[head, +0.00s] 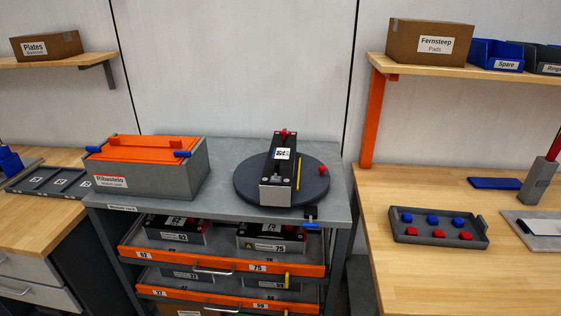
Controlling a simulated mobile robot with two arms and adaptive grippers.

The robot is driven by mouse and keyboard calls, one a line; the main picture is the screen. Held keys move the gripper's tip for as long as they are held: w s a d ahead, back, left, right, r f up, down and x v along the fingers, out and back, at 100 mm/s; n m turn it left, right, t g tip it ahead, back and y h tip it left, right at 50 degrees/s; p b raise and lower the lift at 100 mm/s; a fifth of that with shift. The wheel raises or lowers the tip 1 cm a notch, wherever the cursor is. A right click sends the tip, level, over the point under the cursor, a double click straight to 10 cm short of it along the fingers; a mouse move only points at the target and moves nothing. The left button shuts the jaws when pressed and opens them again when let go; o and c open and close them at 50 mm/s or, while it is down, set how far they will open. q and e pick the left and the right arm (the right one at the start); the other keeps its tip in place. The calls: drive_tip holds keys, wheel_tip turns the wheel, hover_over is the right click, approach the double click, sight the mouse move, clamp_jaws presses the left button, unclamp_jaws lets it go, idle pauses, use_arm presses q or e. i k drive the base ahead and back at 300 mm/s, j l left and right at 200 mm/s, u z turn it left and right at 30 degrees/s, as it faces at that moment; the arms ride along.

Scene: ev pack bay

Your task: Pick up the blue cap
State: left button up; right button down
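Three blue caps stand in a row along the back of a dark grey tray (408,239) on the right wooden bench: a left one (407,217), a middle one (432,221) and a right one (458,225). Three red caps (438,234) stand in a row in front of them. I cannot tell which blue cap the task means. Neither of my grippers is in the head view.
A battery module (276,194) stands on a dark round turntable (318,190) on the grey cart. An orange-lidded grey box (180,175) is beside it. The front right bench is clear.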

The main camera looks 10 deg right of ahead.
sight(407, 217)
drive_tip(key=z, duration=1.45)
